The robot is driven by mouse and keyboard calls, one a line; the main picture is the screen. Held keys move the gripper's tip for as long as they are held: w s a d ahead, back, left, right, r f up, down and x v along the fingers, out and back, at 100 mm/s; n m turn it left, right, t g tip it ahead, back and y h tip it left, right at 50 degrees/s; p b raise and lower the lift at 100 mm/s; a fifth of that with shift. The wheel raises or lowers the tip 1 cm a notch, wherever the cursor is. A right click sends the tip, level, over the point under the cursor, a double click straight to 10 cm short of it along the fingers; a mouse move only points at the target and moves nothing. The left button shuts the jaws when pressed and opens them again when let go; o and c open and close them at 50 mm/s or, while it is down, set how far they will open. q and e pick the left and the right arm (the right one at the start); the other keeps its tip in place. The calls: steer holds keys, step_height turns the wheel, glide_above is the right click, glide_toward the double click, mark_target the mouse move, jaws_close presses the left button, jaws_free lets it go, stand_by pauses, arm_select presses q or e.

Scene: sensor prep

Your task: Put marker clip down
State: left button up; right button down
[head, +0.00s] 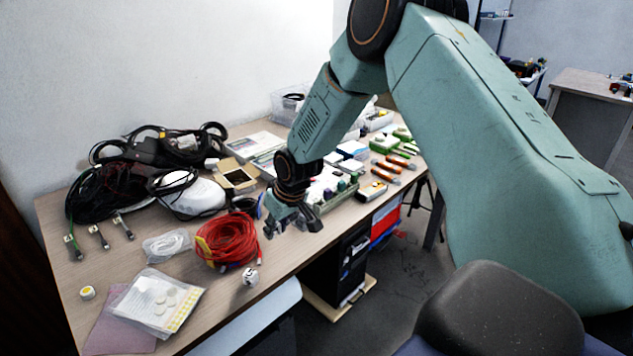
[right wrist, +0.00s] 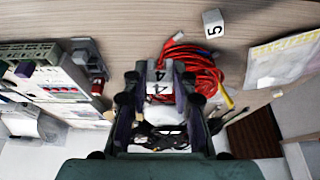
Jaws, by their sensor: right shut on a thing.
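My right gripper (head: 293,226) hangs over the front part of the table, just right of the red cable coil, pointing down. In the right wrist view its fingers (right wrist: 160,88) are shut on a small grey-white block marked 4 (right wrist: 159,76), which I take as the marker clip. In that view the block overlaps the red cable coil (right wrist: 187,62). I cannot tell how high it is above the table. In the head view the fingers hide the block. My left gripper is not in view.
The red cable coil (head: 228,240) and a white cube (head: 250,276) marked 5 (right wrist: 213,23) lie near the front edge. A clear bag (head: 160,303) lies at front left. Black cables (head: 110,190) and a white device (head: 188,193) fill the back left. A tray (head: 335,195) stands right of the gripper.

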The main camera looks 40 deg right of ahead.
steer(key=b, duration=0.3)
glide_above(278, 263)
steer(key=s, duration=0.2)
step_height(278, 263, down, 6)
steer(key=shift+w+r, duration=0.1)
steer(key=shift+w+d+f, duration=0.1)
steer(key=shift+w+f, duration=0.1)
steer(key=shift+f, duration=0.3)
steer(key=shift+s+a+f+b, duration=0.2)
steer(key=shift+f+b, duration=0.3)
steer(key=shift+b, duration=0.15)
steer(key=shift+f+b, duration=0.7)
steer(key=shift+f, duration=0.25)
steer(key=shift+d+f, duration=0.1)
steer(key=shift+f, duration=0.15)
steer(key=shift+w, duration=0.15)
steer(key=shift+r, duration=0.1)
